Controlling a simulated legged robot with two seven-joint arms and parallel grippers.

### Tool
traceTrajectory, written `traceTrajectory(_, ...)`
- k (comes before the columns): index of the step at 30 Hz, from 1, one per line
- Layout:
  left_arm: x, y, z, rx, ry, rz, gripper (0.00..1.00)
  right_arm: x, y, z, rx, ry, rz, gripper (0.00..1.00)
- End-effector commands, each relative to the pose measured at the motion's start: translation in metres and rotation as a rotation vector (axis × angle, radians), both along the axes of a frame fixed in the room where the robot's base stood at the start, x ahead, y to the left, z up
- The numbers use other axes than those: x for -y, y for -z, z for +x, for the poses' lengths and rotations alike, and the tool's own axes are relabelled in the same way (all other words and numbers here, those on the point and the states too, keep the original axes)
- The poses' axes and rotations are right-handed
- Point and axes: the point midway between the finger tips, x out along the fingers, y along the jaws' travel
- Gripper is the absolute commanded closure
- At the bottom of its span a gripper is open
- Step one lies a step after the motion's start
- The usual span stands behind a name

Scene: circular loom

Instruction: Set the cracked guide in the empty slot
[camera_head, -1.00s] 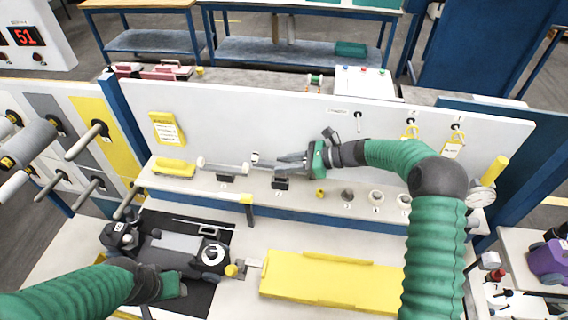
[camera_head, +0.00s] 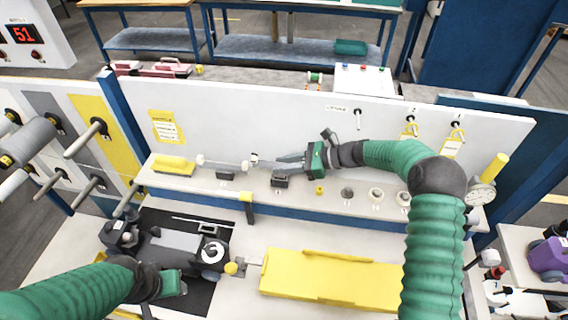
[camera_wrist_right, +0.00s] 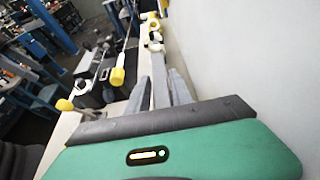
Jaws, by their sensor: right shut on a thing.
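My right gripper (camera_head: 285,162) reaches in from the right over the back shelf, its fingers pointing left. It is shut on a small greyish piece (camera_head: 258,161), apparently the guide; no crack can be made out. A black stand (camera_head: 280,181) is just below the fingers. A grey bar with pale ends (camera_head: 222,165) lies to the left over another black stand (camera_head: 226,176). I cannot tell which place is the empty slot.
A yellow block (camera_head: 173,166) sits at the shelf's left end. Several small round parts, including a dark one (camera_head: 347,193), stand right of the fingers. A white panel (camera_head: 260,120) rises close behind. A yellow tray (camera_head: 330,280) lies in front.

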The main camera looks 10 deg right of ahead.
Motion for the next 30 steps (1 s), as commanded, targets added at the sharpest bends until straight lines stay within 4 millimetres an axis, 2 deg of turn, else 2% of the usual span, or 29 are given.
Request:
traceTrajectory(8,0.000,0.005,0.000,0.000,0.000,0.000,0.53,0.000,0.009,0.000,0.001,0.000,0.001,1.00)
traceTrajectory(24,0.000,0.001,0.000,0.000,0.000,0.000,0.53,0.001,0.008,0.000,0.000,0.000,0.001,1.00)
traceTrajectory(30,0.000,0.006,0.000,0.000,0.000,0.000,0.53,0.001,0.016,0.000,0.000,0.000,0.000,1.00)
